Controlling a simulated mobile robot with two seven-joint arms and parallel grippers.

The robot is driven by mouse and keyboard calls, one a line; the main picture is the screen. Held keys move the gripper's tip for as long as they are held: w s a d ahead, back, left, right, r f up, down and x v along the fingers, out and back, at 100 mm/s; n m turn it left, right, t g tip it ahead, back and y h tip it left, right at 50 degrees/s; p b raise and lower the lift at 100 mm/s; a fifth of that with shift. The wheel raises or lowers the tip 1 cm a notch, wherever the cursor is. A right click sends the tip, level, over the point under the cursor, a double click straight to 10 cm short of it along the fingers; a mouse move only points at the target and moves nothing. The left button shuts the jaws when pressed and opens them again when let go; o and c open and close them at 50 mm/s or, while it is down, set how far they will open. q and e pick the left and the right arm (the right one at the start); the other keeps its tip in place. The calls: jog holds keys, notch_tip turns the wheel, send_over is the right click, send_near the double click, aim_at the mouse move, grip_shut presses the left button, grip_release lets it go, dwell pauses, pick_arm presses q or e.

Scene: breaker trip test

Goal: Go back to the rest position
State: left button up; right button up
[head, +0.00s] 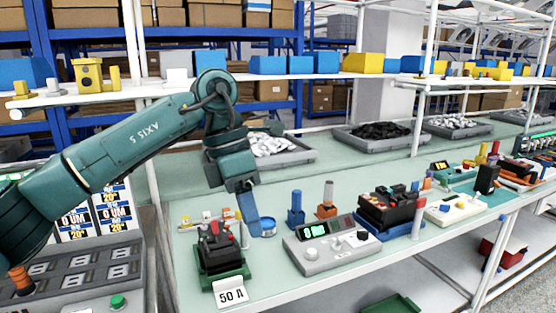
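My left arm (140,145) comes in from the left and reaches over the bench. Its teal wrist points down, and the blue gripper end (260,222) hangs between a black breaker and a grey test device. I cannot tell whether its fingers are apart or closed, and I see nothing clearly held in it. The black breaker (215,250) with red parts on top sits in a green holder behind a white "50 A" tag (231,292). The grey test device (330,245) has a lit green display. My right gripper is not in view.
Blue (296,208) and orange-brown (326,200) upright pieces stand behind the device. Another black unit (388,210) sits on a blue base to its right. Grey trays (380,134) line the back. A shelf with blue and yellow bins (365,62) runs above. White posts frame the bench.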

pick_arm(q)
jog(key=s+d+f+n+g+h, duration=0.2)
jog(key=s+d+n+h, duration=0.15)
jog(key=d+h, duration=0.4)
jog(key=s+d+f+n+g+h, duration=0.25)
jog(key=s+d+h, duration=0.3)
jog(key=h, duration=0.35)
jog(key=w+a+f+n+t+y+p, duration=0.1)
jog(key=w+a+f+n+t+y, duration=0.25)
jog(key=n+t, duration=0.6)
jog(key=a+f+n+t+y, duration=0.2)
jog(key=a+f+n+t, duration=0.4)
jog(key=n, duration=0.6)
jog(key=w+a+f+n+t+y+p, duration=0.1)
jog(key=a+f+n+t+y, duration=0.2)
jog(key=f+n+t, duration=0.6)
jog(key=s+a+f+n+g+y, duration=0.3)
jog(key=s+a+f+n+g, duration=0.1)
jog(key=s+f, duration=0.3)
jog(key=s+a+f+n+g+y, duration=0.3)
jog(key=s+a+f+n+y, duration=0.1)
jog(key=s+a+f+n, duration=0.2)
notch_tip(320, 180, down, 2)
jog(key=shift+s+a+f+n+g+y, duration=0.2)
jog(key=shift+s+n+g+y, duration=0.15)
jog(key=shift+s, duration=0.45)
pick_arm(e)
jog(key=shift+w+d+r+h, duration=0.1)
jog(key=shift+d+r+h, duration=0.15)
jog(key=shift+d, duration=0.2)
